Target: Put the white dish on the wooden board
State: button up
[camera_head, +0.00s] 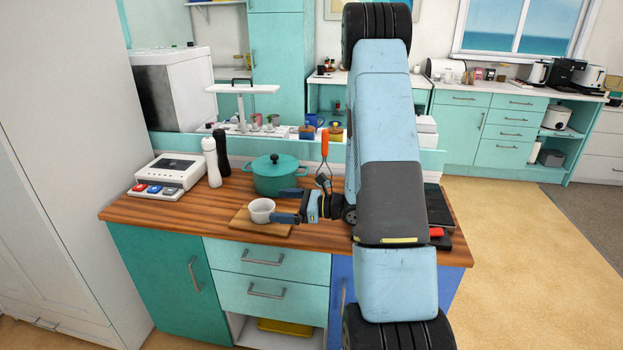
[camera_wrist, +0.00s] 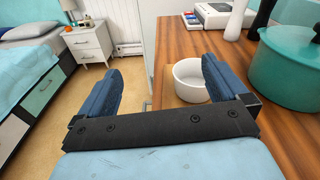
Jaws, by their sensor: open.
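The white dish (camera_head: 262,210) is a small round bowl, upright and empty, on the worktop in the head view. The dish is not between the fingers in that view. The board is not clearly visible there.
A teal pot (camera_head: 275,175) stands behind the dish. A dark bottle (camera_head: 222,153), a white bottle (camera_head: 211,162) and a white appliance (camera_head: 172,174) are to the left. The worktop (camera_head: 160,212) is clear left of the board. My arm hides part of its right side.

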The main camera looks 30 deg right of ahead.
jog(key=s+a+r+n+g+h, duration=0.3)
jog(key=s+a+r+n+g, duration=0.7)
jog(key=s+r+n, duration=0.4)
jog(key=s+d+r+n+t+h, duration=0.5)
jog(key=s+r+n+h, duration=0.4)
jog(key=s, duration=0.4)
notch_tip(320, 180, up, 3)
jog(key=shift+d+f+n+t+h, duration=0.15)
jog(key=shift+d+n+t+h, duration=0.2)
jog(key=shift+d+h, duration=0.55)
jog(key=shift+s, duration=0.1)
